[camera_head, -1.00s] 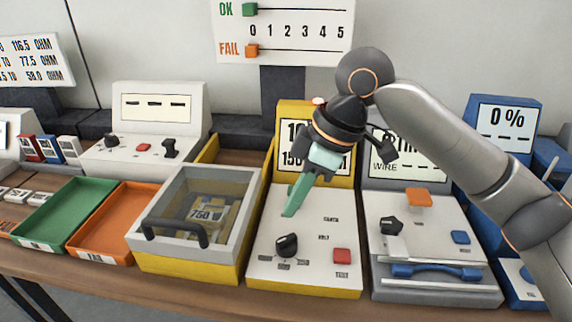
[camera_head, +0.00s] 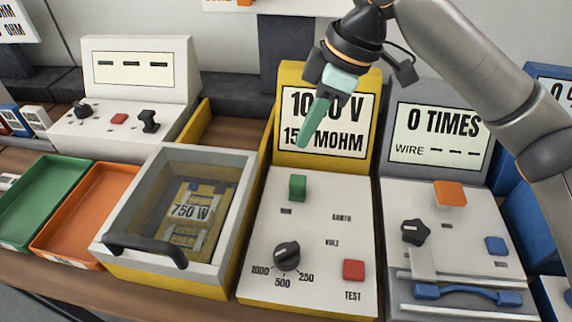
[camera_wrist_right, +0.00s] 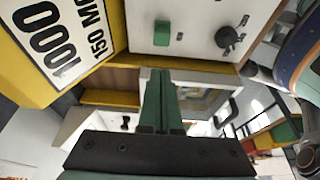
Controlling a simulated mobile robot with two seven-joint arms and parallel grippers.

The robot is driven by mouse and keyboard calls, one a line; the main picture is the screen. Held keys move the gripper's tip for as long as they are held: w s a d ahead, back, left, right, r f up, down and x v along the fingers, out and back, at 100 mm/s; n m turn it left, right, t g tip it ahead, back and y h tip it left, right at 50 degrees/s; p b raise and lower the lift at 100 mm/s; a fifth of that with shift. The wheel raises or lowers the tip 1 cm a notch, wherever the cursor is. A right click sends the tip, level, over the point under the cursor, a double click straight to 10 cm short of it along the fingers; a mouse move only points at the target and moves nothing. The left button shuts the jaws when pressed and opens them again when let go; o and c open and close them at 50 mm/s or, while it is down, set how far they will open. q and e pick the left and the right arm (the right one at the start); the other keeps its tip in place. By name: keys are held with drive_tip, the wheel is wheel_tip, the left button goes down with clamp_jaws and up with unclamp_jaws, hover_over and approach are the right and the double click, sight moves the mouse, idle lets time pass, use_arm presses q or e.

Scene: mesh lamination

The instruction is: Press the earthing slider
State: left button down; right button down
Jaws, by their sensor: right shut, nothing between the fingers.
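The earthing slider appears to be the green block (camera_head: 297,187) on the white sloped panel of the yellow tester (camera_head: 281,222), left of the EARTH label. A small dark mark lies just below it. It also shows in the wrist view (camera_wrist_right: 161,32). My right gripper (camera_head: 309,140) is shut and empty, its green fingers held together above and behind the slider, in front of the tester's display in the head view. The fingers (camera_wrist_right: 164,100) are apart from the slider. The display is partly covered by them; the wrist view shows 1000 and 150. My left gripper is not in view.
The tester also has a black dial (camera_head: 287,256) and a red TEST button (camera_head: 353,270). A grey wire counter (camera_head: 440,235) stands right. Green and orange trays lie farther left.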

sight(298, 188)
drive_tip(key=b+x, duration=0.1)
drive_tip(key=x, duration=0.8)
drive_tip(key=shift+f+b, duration=0.25)
drive_tip(key=shift+b, duration=0.15)
drive_tip(key=shift+a+f, duration=0.15)
drive_tip(key=shift+f, duration=0.1)
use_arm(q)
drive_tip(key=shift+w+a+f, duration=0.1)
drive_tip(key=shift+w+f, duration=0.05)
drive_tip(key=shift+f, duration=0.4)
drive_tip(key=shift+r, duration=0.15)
